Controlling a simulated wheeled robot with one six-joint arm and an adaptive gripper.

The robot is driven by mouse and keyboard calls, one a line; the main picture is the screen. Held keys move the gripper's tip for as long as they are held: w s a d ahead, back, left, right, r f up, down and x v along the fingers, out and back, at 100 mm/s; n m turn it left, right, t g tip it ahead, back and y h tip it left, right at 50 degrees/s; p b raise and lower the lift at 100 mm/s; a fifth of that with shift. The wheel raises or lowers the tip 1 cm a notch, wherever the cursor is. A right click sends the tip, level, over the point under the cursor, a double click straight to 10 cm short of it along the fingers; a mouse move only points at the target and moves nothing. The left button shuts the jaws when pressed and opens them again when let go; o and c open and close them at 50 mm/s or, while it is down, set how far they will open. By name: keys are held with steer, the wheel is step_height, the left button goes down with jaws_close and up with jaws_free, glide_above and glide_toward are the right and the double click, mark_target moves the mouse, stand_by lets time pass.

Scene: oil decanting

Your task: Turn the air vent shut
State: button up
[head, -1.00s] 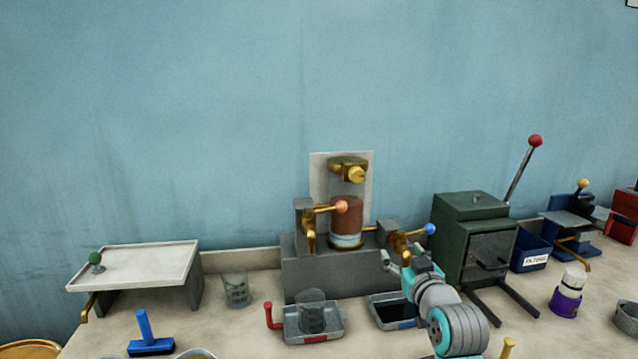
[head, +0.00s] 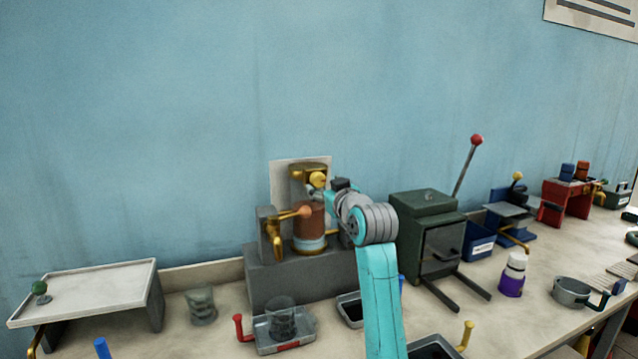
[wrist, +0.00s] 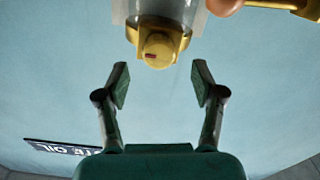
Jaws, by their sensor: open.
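The air vent is a yellow brass knob (head: 318,180) at the top of the decanting stand, in front of a pale backing plate (head: 284,205). In the wrist view the knob (wrist: 160,50) sits just beyond my fingertips, near the middle top, with a small red mark on its face. My gripper (wrist: 160,85) is open and empty, its two fingers spread below the knob and apart from it. In the head view my gripper (head: 328,193) is beside the knob; its fingers are partly hidden by my wrist.
An orange-tipped lever (head: 303,211) projects below the vent, beside the brown and clear vessel (head: 309,232). A green box (head: 425,215) with a red-knobbed lever stands to the right. A red-handled tray (head: 284,335) with a glass beaker stands in front.

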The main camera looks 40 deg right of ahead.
mark_target(320, 181)
steer(key=shift+x, duration=2.15)
steer(key=c, duration=1.1)
steer(key=shift+c, duration=0.2)
